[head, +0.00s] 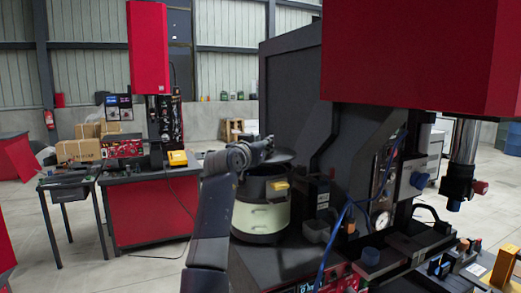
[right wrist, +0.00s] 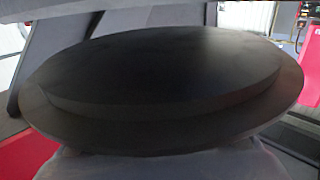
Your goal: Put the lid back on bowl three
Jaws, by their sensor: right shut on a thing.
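A bowl feeder (head: 262,215) with a cream body and a dark upper rim stands on the dark machine top in the head view. It has a yellow block (head: 280,186) on its side. My right gripper (head: 266,149) is above the bowl, shut on a dark round lid (head: 284,157). The lid appears apart from the rim and slightly tilted. In the right wrist view the stepped dark lid (right wrist: 165,75) fills most of the picture and hides what is behind it; the fingertips cannot be made out there. My left gripper is not in view.
A tall dark machine housing (head: 290,100) stands close behind and right of the bowl. A red column head (head: 420,50) overhangs at the right. Blue cables (head: 335,235) and small fittings lie right of the bowl. A red workbench (head: 150,212) stands at the left, across open floor.

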